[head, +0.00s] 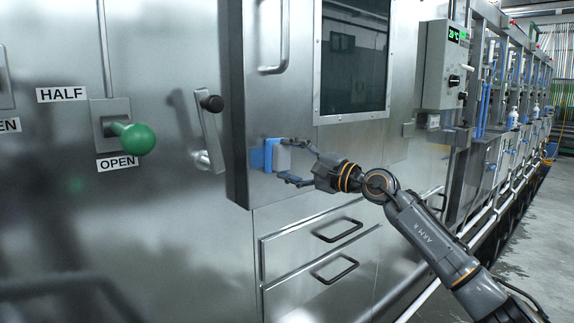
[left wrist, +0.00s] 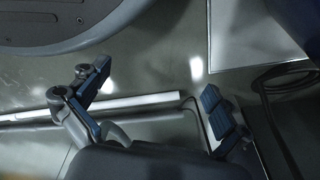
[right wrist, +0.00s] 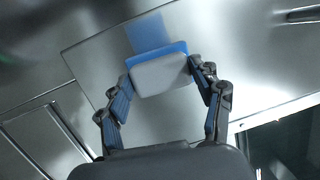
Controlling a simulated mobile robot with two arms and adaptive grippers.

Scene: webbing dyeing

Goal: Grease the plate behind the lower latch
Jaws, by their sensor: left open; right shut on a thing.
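My right gripper (head: 292,161) is shut on a grey block with a blue face (head: 283,158), at the lower left of the steel door (head: 300,190). In the right wrist view the fingers hold the block (right wrist: 160,74) by its two sides, blue face toward the steel. A paler blue patch (right wrist: 148,32) shows on the steel beyond it; I cannot tell whether it is a reflection. A lever with a black knob (head: 211,103), possibly a latch, is left of the door edge. I cannot make out a plate behind it. My left gripper (left wrist: 156,85) is open and empty above the floor.
A green-knobbed lever (head: 136,138) sticks out at the left between HALF and OPEN labels. Drawers with black handles (head: 336,270) lie below the door. A control box (head: 443,65) is at the right. The floor (head: 540,210) on the right is open.

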